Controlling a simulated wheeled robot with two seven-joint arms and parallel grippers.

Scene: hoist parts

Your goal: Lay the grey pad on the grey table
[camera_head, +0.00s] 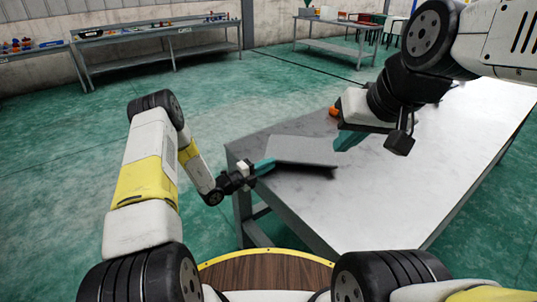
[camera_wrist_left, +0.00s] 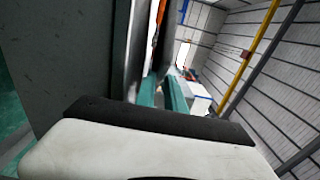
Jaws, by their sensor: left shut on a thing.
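The grey pad (camera_head: 303,150) is a thin flat plate near the left end of the grey table (camera_head: 405,180). A dark shadow shows under its near edge, and it appears slightly above the tabletop. My left gripper (camera_head: 264,167) is shut on the pad's left edge with teal fingers. Those fingers also show in the left wrist view (camera_wrist_left: 163,93). My right gripper (camera_head: 349,138) hangs over the table beside the pad's right end. Its jaw opening is not clear, and I cannot tell whether it touches the pad.
A small orange object (camera_head: 333,112) shows behind the pad near the table's far edge, partly beside my right gripper. The near and right tabletop is bare. Workbenches (camera_head: 165,40) with small parts stand along the back wall. Green floor lies open left of the table.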

